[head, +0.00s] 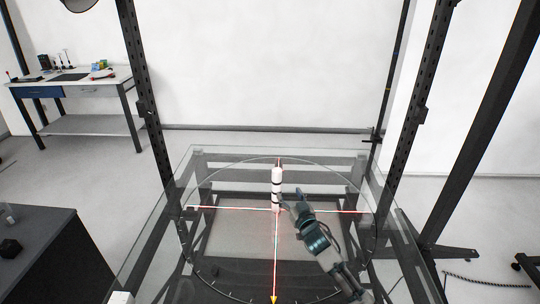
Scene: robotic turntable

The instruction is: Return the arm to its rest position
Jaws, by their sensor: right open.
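My right gripper (292,202) comes in from the lower right over the glass turntable table. Its fingers point up and left, beside a white bottle (277,176) with dark bands. The bottle stands upright near the centre of the round turntable (214,282). The fingertips are very close to the bottle's right side; I cannot tell whether they touch it. The gripper is open and does not hold the bottle. My left gripper is not in view.
Dark metal posts (143,90) frame the glass table (150,240). A workbench (85,88) with small items stands at the back left. A dark cabinet (50,262) is at the lower left. The glass left of the bottle is clear.

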